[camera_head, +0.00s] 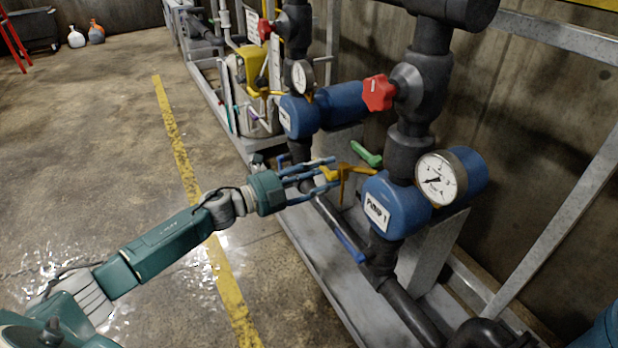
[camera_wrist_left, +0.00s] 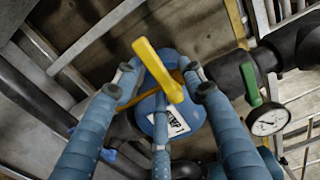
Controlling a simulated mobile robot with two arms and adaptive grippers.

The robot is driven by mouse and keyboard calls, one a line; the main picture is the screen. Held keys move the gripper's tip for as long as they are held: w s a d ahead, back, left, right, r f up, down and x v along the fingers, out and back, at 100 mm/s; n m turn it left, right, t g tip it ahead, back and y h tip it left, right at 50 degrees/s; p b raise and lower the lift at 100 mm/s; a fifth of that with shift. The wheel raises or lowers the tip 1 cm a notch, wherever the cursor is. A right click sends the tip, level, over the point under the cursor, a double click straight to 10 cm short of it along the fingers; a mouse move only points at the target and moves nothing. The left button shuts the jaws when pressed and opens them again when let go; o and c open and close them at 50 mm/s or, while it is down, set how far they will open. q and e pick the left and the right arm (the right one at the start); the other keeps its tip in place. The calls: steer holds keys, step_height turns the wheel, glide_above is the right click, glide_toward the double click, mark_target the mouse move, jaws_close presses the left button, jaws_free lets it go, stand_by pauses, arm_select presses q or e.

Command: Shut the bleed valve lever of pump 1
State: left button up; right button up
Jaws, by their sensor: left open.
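The blue pump 1 body (camera_head: 402,207) with its white label stands at centre right in the head view, and its label also shows in the left wrist view (camera_wrist_left: 172,124). A yellow lever (camera_head: 350,172) sticks out on the left side of pump 1. In the left wrist view the yellow lever (camera_wrist_left: 157,68) lies between the spread finger ends, pointing towards the camera. My left gripper (camera_head: 330,174) is open around this lever's end; the fingers (camera_wrist_left: 160,85) do not look closed on it, and contact cannot be told. My right gripper is not in view.
A green lever (camera_head: 366,154), a pressure gauge (camera_head: 440,179) and a red knob (camera_head: 378,93) sit close to pump 1. A blue-handled lever (camera_head: 346,243) lies below. A second blue pump (camera_head: 297,118) stands behind.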

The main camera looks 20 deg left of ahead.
arm_select(q)
steer(key=v, duration=1.1)
steer(key=shift+s, duration=0.15)
steer(key=shift+a, duration=0.15)
steer(key=shift+f, duration=0.1)
